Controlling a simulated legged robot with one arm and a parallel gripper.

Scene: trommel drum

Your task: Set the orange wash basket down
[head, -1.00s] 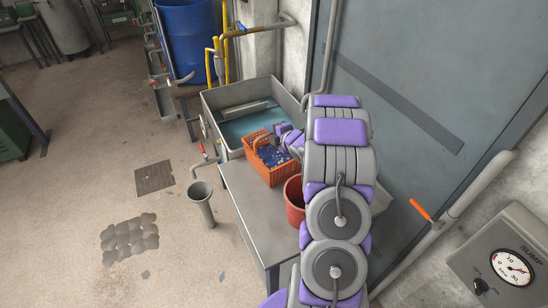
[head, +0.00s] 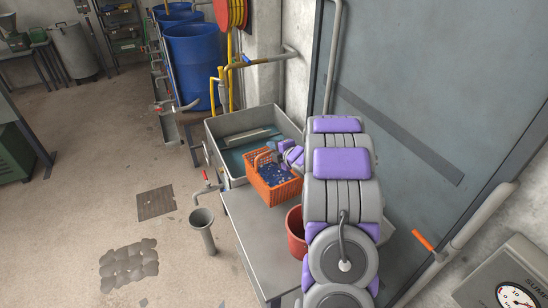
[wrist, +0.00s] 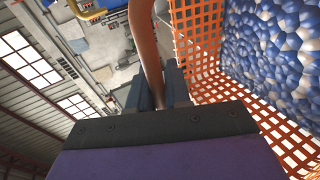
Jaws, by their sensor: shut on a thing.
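The orange wash basket (head: 275,191) is a mesh basket with blue bits in it. In the head view it is at the edge where the grey bench (head: 250,228) meets the water-filled sink (head: 235,155). I cannot tell whether its base touches the bench. My gripper (head: 274,158) is shut on the basket's handle. In the wrist view, my gripper's jaws (wrist: 157,92) close around the orange handle (wrist: 148,45). The mesh wall (wrist: 200,40) and blue contents (wrist: 275,45) fill the right side there.
A red bucket (head: 296,230) stands on the bench beside my arm. The bench's front part is clear. A grey funnel pipe (head: 203,229) rises from the floor left of the bench. Blue barrels (head: 192,60) stand behind the sink, and a large grey door (head: 420,110) is at right.

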